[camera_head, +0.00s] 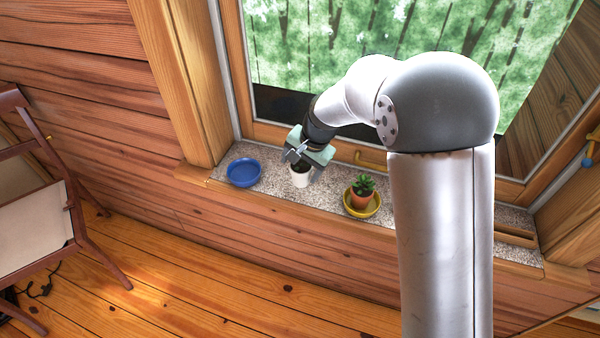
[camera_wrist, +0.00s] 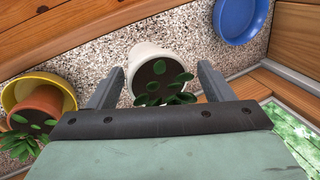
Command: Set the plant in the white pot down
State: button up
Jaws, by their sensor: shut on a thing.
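The plant in the white pot (camera_head: 301,178) is at the window sill, between a blue saucer and a yellow saucer. In the wrist view the white pot (camera_wrist: 143,54) shows dark soil and green leaves between my two fingers. My gripper (camera_head: 298,158) is shut on the white pot from above and from the window side. The leaves are mostly hidden by my gripper in the head view. I cannot tell whether the pot's base touches the sill.
The speckled stone sill (camera_head: 322,192) has a blue saucer (camera_head: 244,172), empty, at the left. A yellow saucer (camera_head: 374,207) holds a terracotta pot (camera_head: 360,197) with a succulent at the right. The window frame is close behind. A chair (camera_head: 40,215) stands on the floor.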

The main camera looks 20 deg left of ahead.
jog(key=shift+w+a+f, duration=0.35)
jog(key=shift+w+f, duration=0.25)
jog(key=shift+f, duration=1.7)
jog(key=shift+f, duration=0.2)
jog(key=o, duration=1.2)
jog(key=shift+c, duration=0.2)
jog(key=shift+r, duration=0.15)
